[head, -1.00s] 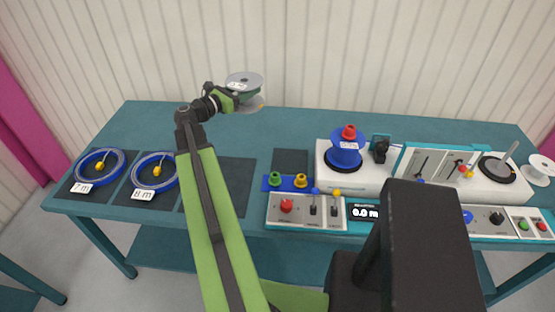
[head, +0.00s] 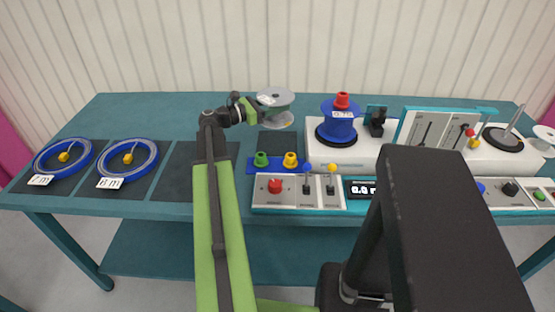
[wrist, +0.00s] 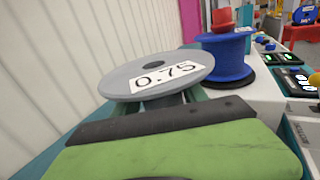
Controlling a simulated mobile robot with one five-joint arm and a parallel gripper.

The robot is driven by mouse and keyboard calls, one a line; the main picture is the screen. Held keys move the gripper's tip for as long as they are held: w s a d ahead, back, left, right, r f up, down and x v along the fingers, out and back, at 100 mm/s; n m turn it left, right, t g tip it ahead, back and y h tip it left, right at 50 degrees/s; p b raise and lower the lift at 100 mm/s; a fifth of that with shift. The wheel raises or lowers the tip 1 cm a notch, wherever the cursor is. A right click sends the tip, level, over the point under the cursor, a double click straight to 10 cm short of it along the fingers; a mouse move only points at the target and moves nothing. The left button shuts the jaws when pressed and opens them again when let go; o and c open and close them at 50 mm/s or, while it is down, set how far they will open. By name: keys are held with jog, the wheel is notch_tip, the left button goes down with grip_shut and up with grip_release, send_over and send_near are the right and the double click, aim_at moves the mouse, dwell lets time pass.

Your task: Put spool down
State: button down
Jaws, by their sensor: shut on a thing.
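The spool (head: 276,96) is grey with wide round flanges and a white label. In the wrist view its top flange (wrist: 180,72) carries a label reading 0.75. My gripper (head: 249,109) is shut on the spool from its left side and holds it upright, or nearly so, over the back middle of the table, behind the blue strip with the green and yellow knobs. Whether the spool's bottom touches the table cannot be told.
A blue spool (head: 339,128) with a red knob stands on the white machine (head: 358,154) to the right. A dark square pad (head: 279,144) lies in front of the held spool. Blue cable coils (head: 128,159) lie on the left. The table's back left (head: 150,113) is clear.

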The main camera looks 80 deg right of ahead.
jog(key=shift+s+f, duration=0.25)
jog(key=shift+s, duration=0.1)
jog(key=b, duration=1)
send_over(279, 142)
notch_tip(279, 142, down, 10)
jog(key=shift+f, duration=0.2)
jog(key=shift+r, duration=0.25)
jog(key=shift+f, duration=0.2)
jog(key=c, duration=0.6)
grip_release()
jog(key=shift+r, duration=0.1)
jog(key=shift+r, duration=0.2)
jog(key=v, duration=1.2)
jog(key=shift+d, duration=0.1)
